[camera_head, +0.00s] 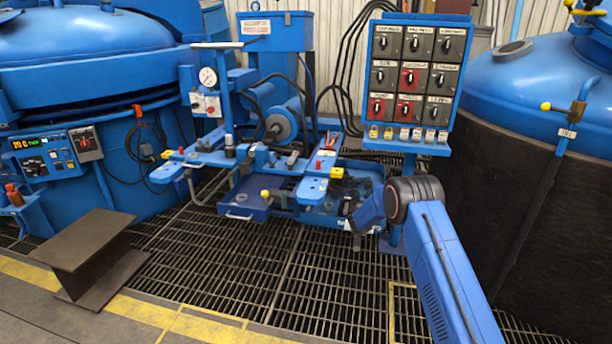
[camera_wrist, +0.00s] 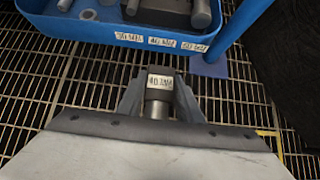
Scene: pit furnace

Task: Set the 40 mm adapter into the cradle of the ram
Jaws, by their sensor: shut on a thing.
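My gripper (camera_wrist: 158,95) is shut on the 40 mm adapter (camera_wrist: 157,109), a short grey metal cylinder with a pale label reading 40 at its top end. It hangs over the floor grating, just in front of a blue tray (camera_wrist: 110,33). The ram (camera_head: 283,123), a blue and grey cylinder, lies at the back of the bench. Its cradle cannot be told apart clearly from the parts in front of it.
The tray's front edge bears several size labels (camera_wrist: 160,42), and metal parts lie in it. A control panel (camera_head: 410,75) stands on a post right of the bench. A blue drawer (camera_head: 245,203) juts out in front. An I-beam (camera_head: 95,255) stands left; the grating between is clear.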

